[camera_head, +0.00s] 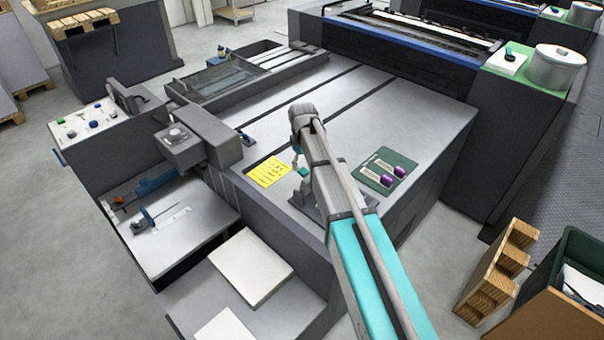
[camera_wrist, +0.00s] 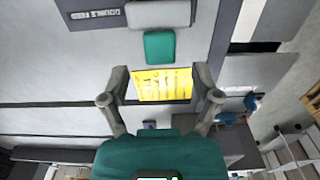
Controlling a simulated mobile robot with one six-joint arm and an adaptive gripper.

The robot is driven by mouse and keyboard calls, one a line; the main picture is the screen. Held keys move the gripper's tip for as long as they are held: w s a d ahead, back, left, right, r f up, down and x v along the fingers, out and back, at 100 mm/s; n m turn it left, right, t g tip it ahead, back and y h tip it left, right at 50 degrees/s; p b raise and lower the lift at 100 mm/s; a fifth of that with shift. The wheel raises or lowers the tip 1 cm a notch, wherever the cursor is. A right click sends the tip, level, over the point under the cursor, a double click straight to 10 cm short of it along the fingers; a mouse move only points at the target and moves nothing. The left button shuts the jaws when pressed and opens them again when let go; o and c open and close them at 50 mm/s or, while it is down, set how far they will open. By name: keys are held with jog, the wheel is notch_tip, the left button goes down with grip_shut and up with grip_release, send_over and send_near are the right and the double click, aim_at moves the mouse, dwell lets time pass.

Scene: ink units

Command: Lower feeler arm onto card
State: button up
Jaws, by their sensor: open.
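A yellow card (camera_head: 269,171) with printed lines lies flat on the grey machine top. In the wrist view the card (camera_wrist: 163,85) shows between and beyond my fingers. My gripper (camera_wrist: 161,70) is open and empty, with its two fingers spread on either side of the card in that view. A teal pad (camera_wrist: 159,47) lies just past the fingertips, beside a grey block (camera_wrist: 159,13) and a "DOUBLE FEED" label (camera_wrist: 93,14). These look like the feeler unit; I cannot tell its arm's height above the card. In the head view my arm mostly hides the gripper.
A green mat (camera_head: 384,172) with purple-ended parts lies right of my arm. A grey head unit (camera_head: 180,147) and a control panel (camera_head: 92,120) stand to the left. A wooden pallet (camera_head: 497,270) and a green bin stand at the lower right. The machine top behind the card is mostly clear.

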jog(key=shift+f+b, duration=1.15)
jog(key=shift+f, duration=0.3)
grip_shut()
